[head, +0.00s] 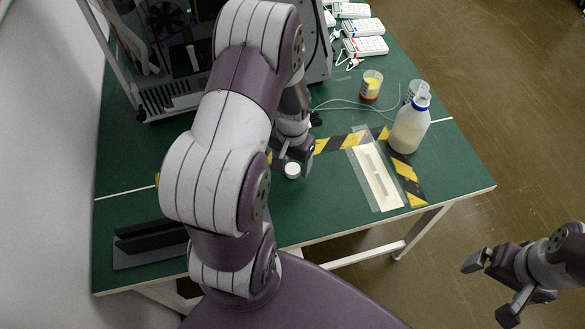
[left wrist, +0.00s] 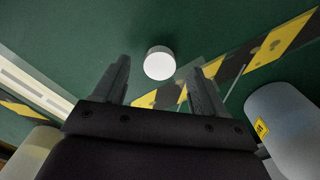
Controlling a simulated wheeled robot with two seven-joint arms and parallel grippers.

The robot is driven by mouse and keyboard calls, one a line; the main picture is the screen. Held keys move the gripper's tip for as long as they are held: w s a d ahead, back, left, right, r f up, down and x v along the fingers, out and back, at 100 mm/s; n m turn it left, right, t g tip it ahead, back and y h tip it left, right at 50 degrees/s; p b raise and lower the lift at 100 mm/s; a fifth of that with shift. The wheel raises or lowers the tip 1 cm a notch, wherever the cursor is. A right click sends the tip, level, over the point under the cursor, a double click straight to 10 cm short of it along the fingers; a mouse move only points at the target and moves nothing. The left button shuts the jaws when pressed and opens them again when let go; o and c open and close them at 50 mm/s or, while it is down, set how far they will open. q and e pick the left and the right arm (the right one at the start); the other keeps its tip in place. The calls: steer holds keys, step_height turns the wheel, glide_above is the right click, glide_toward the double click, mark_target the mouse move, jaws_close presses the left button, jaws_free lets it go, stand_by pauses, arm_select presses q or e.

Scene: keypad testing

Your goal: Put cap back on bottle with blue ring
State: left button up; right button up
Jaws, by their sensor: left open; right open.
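The translucent bottle (head: 408,130) with a blue ring (head: 422,102) at its neck stands upright on the right part of the green table in the head view. A small round white cap (head: 292,170) lies on the table left of the taped area. In the left wrist view the cap (left wrist: 159,64) shows just beyond the fingertips, centred between them. My left gripper (head: 293,162) is open and empty, close above the cap; the fingers also show in the left wrist view (left wrist: 160,80). My right gripper (head: 490,290) is open and empty, off the table at the lower right.
Yellow-black tape (head: 405,170) borders an area holding a pale strip (head: 376,172). A cup with yellow contents (head: 371,86) and a clear cup (head: 412,88) stand behind. White keypad devices (head: 365,46) lie at the back. A large frame machine (head: 165,50) stands back left; a black holder (head: 150,240) sits front left.

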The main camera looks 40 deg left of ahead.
arm_select(q)
step_height(320, 180, down, 2)
stand_by(0.4)
steer(key=c, duration=1.2)
steer(key=shift+r, duration=0.1)
step_height(320, 180, up, 4)
steer(key=shift+r, duration=0.2)
steer(key=w+d+r, duration=0.6)
steer(key=w+d, duration=0.1)
steer(key=w, duration=0.2)
steer(key=shift+w+r, duration=0.2)
steer(key=shift+r, duration=0.05)
